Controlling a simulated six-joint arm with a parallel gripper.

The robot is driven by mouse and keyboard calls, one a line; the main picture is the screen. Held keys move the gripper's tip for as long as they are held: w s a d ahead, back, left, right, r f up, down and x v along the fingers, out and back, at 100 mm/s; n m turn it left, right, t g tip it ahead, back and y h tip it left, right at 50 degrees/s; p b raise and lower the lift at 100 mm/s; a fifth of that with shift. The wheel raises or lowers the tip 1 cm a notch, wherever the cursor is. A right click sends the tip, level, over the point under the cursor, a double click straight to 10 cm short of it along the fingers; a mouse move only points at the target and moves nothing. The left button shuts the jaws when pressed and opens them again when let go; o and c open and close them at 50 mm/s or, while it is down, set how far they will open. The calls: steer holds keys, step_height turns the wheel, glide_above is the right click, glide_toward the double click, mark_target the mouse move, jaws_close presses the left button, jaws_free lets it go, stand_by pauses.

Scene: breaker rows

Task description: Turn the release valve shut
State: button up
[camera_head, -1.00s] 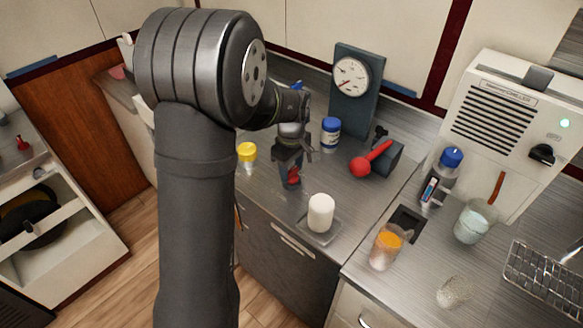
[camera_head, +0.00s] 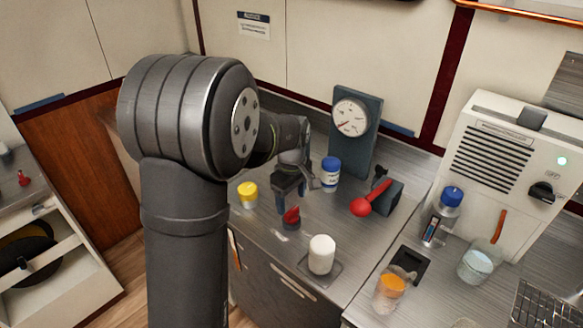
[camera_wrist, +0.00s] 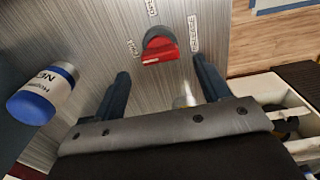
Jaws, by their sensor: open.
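The release valve is a red knob with a bar handle on a dark round base on the metal counter. In the head view the valve (camera_head: 291,217) stands near the counter's front edge. My gripper (camera_head: 290,195) is above and slightly behind it. In the wrist view my gripper (camera_wrist: 161,70) is open and empty, its fingers spread wider than the knob.
A blue-capped white jar (camera_head: 330,173) stands right of my gripper, and a yellow-capped jar (camera_head: 248,195) left. A red lever (camera_head: 372,198), a gauge panel (camera_head: 356,135) and a white cylinder on a plate (camera_head: 321,254) are nearby. The counter immediately around the valve is clear.

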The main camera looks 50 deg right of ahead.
mark_target(292, 210)
step_height(292, 210, up, 13)
steer(key=shift+r, duration=0.15)
stand_by(0.6)
step_height(292, 210, down, 18)
steer(key=shift+r, duration=0.2)
stand_by(0.4)
